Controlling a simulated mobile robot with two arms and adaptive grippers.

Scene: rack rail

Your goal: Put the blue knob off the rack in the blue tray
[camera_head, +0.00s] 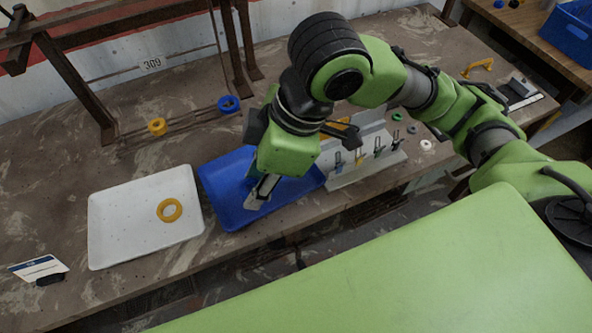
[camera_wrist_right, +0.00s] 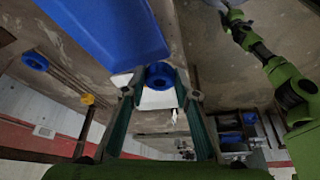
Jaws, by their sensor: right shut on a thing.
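My right gripper (camera_head: 262,192) points down over the blue tray (camera_head: 222,180) in the head view, its fingers near the tray's front part. In the right wrist view its fingers close on a blue knob (camera_wrist_right: 160,71), a round piece with a hole. That knob is hidden in the head view. The blue tray (camera_wrist_right: 108,25) fills the upper left of the wrist view, apart from the knob in the picture. Another blue knob (camera_head: 229,104) and a yellow knob (camera_head: 157,126) are on the rack's rail. A green arm, seemingly my left, shows in the wrist view; its gripper end is unclear.
A white tray (camera_head: 110,222) holding a yellow ring (camera_head: 169,209) stands left of the blue tray. A light stand (camera_head: 372,164) with small coloured tools is close on the right. Dark rack posts (camera_head: 78,82) rise at the back. A small card (camera_head: 38,267) stands at the front left.

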